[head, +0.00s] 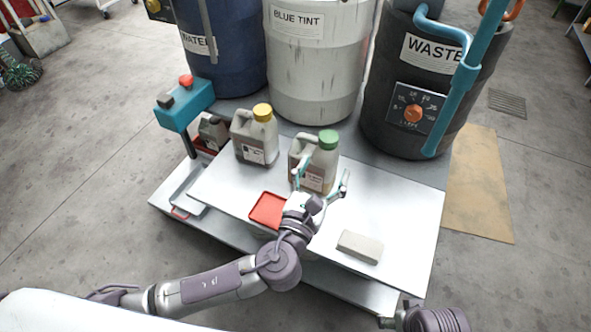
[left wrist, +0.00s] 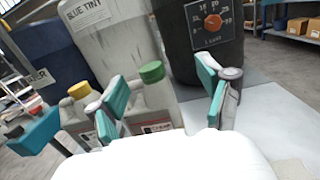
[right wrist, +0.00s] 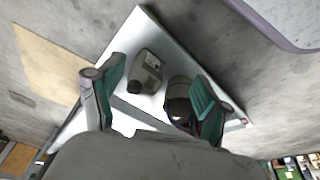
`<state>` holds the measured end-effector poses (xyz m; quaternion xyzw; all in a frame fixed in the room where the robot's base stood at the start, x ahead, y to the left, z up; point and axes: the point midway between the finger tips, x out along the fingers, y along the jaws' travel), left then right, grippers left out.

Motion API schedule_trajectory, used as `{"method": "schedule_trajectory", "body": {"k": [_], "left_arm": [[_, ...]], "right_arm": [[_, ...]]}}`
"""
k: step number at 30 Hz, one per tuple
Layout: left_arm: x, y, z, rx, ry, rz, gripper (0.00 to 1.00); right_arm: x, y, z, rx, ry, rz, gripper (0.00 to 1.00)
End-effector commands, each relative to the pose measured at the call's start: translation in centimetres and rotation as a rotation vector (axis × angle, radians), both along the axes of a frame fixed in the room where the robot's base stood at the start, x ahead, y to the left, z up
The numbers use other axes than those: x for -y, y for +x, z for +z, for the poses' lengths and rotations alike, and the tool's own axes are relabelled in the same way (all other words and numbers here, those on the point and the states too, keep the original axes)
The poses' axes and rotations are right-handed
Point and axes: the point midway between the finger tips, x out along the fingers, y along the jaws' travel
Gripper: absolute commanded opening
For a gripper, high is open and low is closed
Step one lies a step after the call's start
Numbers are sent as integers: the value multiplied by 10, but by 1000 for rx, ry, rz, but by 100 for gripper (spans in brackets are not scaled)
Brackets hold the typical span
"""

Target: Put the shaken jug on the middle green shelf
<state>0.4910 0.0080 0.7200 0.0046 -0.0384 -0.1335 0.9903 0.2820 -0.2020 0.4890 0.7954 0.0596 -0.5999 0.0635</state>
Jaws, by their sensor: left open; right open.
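A jug with a green cap (head: 328,140) stands upright on the white table, behind my left gripper (head: 322,180). The left gripper is open; one finger overlaps this jug in the head view, and contact is unclear. In the left wrist view the green cap (left wrist: 151,72) shows between the open fingers (left wrist: 160,88). Which jug was shaken cannot be told. My right gripper (right wrist: 158,88) is open, empty and away from the jugs. No green shelf is recognisable.
A red tray (head: 268,210) and a pale block (head: 360,247) lie on the white table (head: 405,225). Large blue, white and dark drums (head: 312,70) stand behind. A teal device (head: 185,105) stands at the left. The table's right part is mostly clear.

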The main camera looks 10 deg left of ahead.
Motion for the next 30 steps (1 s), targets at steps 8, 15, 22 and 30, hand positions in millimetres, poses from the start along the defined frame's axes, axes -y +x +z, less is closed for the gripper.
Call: {"method": "schedule_trajectory", "body": {"k": [8, 15, 22, 30], "left_arm": [[-7, 3, -20, -78, -5, 109, 79], [1, 50, -19, -74, -5, 107, 79], [5, 74, -19, -76, -5, 105, 79], [10, 106, -17, -74, -5, 107, 79]], "right_arm": [[1, -2, 16, 9, 0, -1, 77], [2, -7, 40, 23, 1, -2, 77], [3, -12, 56, 28, 1, -3, 77], [3, -16, 60, 35, 0, -5, 77]]}}
